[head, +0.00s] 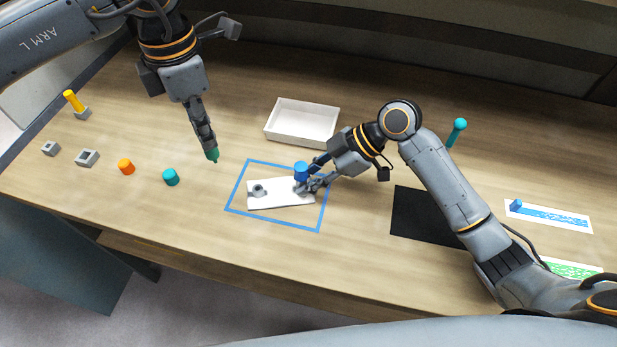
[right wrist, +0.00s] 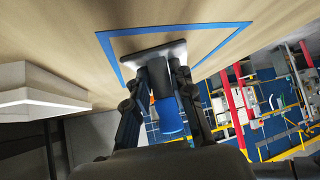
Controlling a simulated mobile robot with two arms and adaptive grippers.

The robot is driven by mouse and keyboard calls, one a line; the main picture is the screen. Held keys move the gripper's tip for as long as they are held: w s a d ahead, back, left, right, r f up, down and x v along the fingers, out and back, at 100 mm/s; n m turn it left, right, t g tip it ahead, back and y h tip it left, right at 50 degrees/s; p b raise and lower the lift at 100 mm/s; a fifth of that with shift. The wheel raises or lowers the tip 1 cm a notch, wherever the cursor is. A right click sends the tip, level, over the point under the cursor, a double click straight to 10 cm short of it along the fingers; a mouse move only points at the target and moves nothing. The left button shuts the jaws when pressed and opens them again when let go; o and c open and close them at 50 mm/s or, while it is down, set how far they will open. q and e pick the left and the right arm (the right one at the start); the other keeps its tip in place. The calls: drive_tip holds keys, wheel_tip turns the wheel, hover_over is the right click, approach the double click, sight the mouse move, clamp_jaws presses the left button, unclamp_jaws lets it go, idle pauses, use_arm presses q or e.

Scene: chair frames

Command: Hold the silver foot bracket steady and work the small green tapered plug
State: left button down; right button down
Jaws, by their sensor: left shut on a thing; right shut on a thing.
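The silver foot bracket (head: 280,198), a pale flat plate, lies inside a blue outlined square on the table. A grey collar (head: 259,190) stands at its left part. A blue plug (head: 301,169) stands upright at its right part. My right gripper (head: 308,185) is shut on the bracket's right part beside the blue plug; the exact grip is hard to see. The bracket also shows in the right wrist view (right wrist: 150,52). My left gripper (head: 211,150) points down, shut on the small green tapered plug (head: 212,156), above the table left of the square.
An empty white tray (head: 302,122) stands behind the square. Orange (head: 125,166) and teal (head: 171,177) pieces and grey blocks (head: 87,158) lie at the left. A black mat (head: 420,215) and printed cards (head: 550,216) lie at the right.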

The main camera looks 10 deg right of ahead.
drive_tip(key=c, duration=1.1)
unclamp_jaws()
drive_tip(key=shift+s+d+f, duration=0.1)
drive_tip(key=shift+s+f, duration=0.05)
drive_tip(key=shift+f, duration=0.25)
drive_tip(key=shift+o, duration=0.2)
drive_tip(key=shift+r, duration=0.1)
drive_tip(key=shift+r, duration=0.1)
drive_tip(key=v, duration=1.1)
drive_tip(key=shift+d+r, duration=0.25)
drive_tip(key=shift+r, duration=0.1)
